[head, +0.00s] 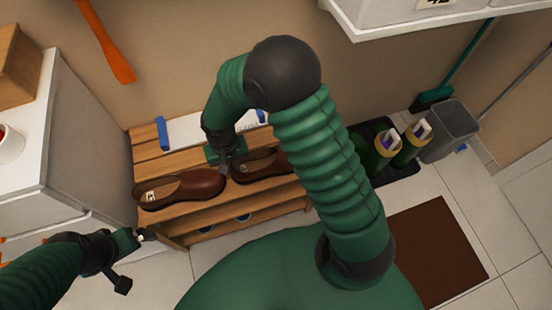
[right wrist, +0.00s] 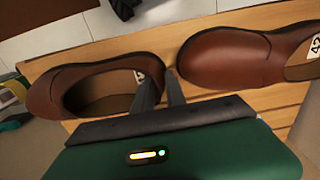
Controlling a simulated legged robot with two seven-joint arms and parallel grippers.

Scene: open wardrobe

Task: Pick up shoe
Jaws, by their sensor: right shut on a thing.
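Two brown shoes lie side by side on the top of a wooden slatted rack (head: 150,155). The left shoe (head: 200,187) has its toe towards the right shoe (head: 255,165), whose toe end is hidden behind my right arm. My right gripper (head: 226,168) is between them, shut on the heel rim of the right shoe. In the right wrist view the right shoe (right wrist: 80,90) is at the left, with my right gripper (right wrist: 163,88) at its heel, and the left shoe (right wrist: 225,55) is at the right. My left gripper (head: 146,236) is low at the left, away from the shoes; its opening is unclear.
A white cabinet (head: 75,150) stands left of the rack. Green bottles (head: 405,150) on a dark tray and a grey bin (head: 450,130) stand at the right. A brown mat (head: 440,250) lies on the tiled floor. A white shelf (head: 430,20) overhangs above.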

